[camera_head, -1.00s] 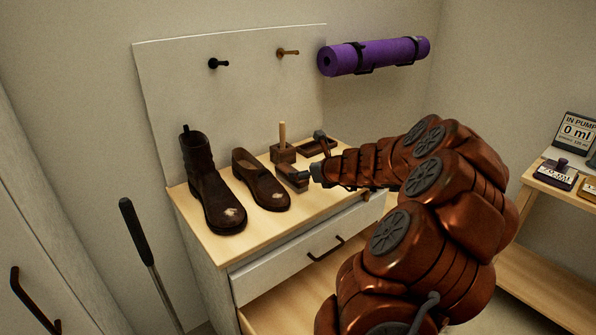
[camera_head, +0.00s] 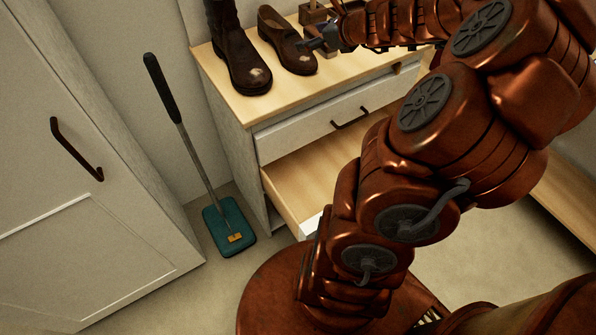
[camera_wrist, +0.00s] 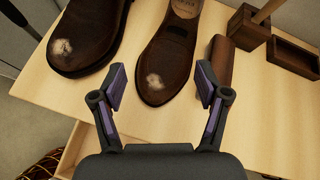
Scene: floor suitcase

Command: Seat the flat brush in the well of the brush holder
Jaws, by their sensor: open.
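The flat brush (camera_wrist: 221,62) is a brown block lying on the cabinet top, right of the low shoe, in the wrist view. My right finger partly overlaps it there.
A tall boot (camera_head: 238,55) and a low shoe (camera_head: 284,38), both with scuffed toes, stand on the cabinet top (camera_head: 266,104). The drawer below (camera_head: 300,165) is open. A long-handled teal floor tool (camera_head: 228,228) stands left of the cabinet. Bare wood shows in front of the tray.

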